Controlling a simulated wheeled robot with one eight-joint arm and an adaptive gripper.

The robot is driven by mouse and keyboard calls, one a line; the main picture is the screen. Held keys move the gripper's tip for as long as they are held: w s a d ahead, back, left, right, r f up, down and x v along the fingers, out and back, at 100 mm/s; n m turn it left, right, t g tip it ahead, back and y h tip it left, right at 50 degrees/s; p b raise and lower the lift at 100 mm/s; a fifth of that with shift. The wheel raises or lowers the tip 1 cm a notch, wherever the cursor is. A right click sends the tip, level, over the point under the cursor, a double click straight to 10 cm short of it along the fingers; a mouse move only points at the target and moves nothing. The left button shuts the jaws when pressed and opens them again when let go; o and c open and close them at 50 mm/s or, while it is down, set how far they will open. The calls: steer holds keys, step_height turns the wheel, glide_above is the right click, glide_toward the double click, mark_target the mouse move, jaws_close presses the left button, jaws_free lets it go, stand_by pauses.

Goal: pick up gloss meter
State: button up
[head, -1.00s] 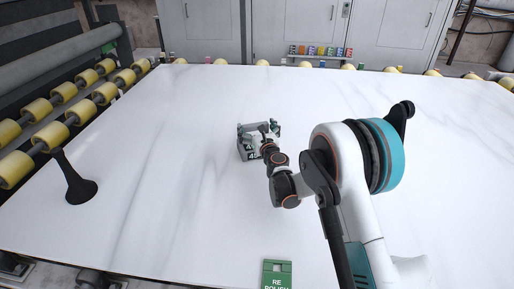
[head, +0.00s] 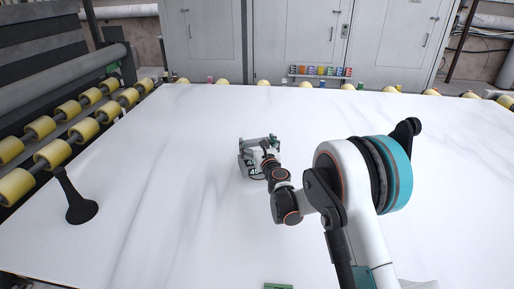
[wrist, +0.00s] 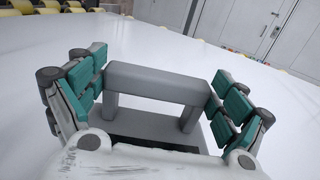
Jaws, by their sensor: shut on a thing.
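The gloss meter (head: 246,162) is a small grey box with dark number markings, on the white slab near the middle of the head view. In the wrist view its grey bar handle (wrist: 158,82) stands on two posts. My gripper (head: 260,143) is at the meter from above, its teal-padded fingers (wrist: 160,68) at the two ends of the handle, shut on it. The arm hides the meter's right side in the head view. I cannot tell whether its base touches the slab.
The white slab (head: 170,190) is mostly bare around the meter. A black flared stand (head: 80,208) is at the left. A green sign (head: 278,286) shows at the bottom edge. Yellow rollers (head: 52,152) line the left and far sides. Grey cabinets (head: 300,30) stand behind.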

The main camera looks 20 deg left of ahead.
step_height(320, 180, up, 18)
steer(key=p, duration=0.6)
steer(key=d+f+m+t+h, duration=0.25)
steer(key=d+m+h, duration=0.2)
steer(key=d, duration=2.35)
steer(key=s+d+m+h, duration=0.1)
steer(key=s+d+h, duration=0.2)
steer(key=d, duration=0.8)
steer(key=s+d+m+h, duration=0.1)
steer(key=s+d+h, duration=0.2)
steer(key=s+d, duration=0.3)
steer(key=d+t, duration=0.1)
steer(key=d, duration=0.3)
steer(key=shift+s+d+m, duration=0.2)
steer(key=shift+d+m, duration=0.15)
steer(key=shift+d, duration=0.05)
